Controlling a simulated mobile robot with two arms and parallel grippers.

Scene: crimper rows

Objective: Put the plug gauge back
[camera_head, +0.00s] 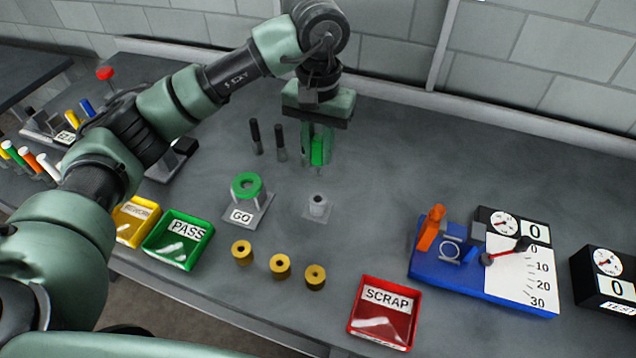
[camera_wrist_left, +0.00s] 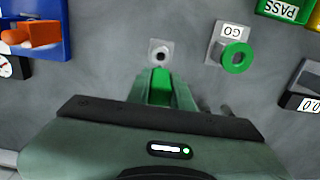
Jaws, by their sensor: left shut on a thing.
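My left gripper (camera_head: 318,158) points down above the back middle of the bench. It is shut on the green plug gauge (camera_head: 318,149), whose green part shows between the fingers. The green gauge also shows in the left wrist view (camera_wrist_left: 160,82). Its lower end is hard to make out. A small grey holder (camera_head: 318,207) with a round socket stands in front of the gripper in the head view, apart from the gauge. The holder also shows in the left wrist view (camera_wrist_left: 160,52), just beyond the fingertips. My right gripper is not in view.
A green ring (camera_head: 247,187) sits on the GO stand left of the holder. Two dark upright pins (camera_head: 256,138) stand left of the gripper. Brass rings (camera_head: 280,266), a PASS tray (camera_head: 178,240), a SCRAP tray (camera_head: 383,313) and a blue fixture (camera_head: 480,275) lie nearer.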

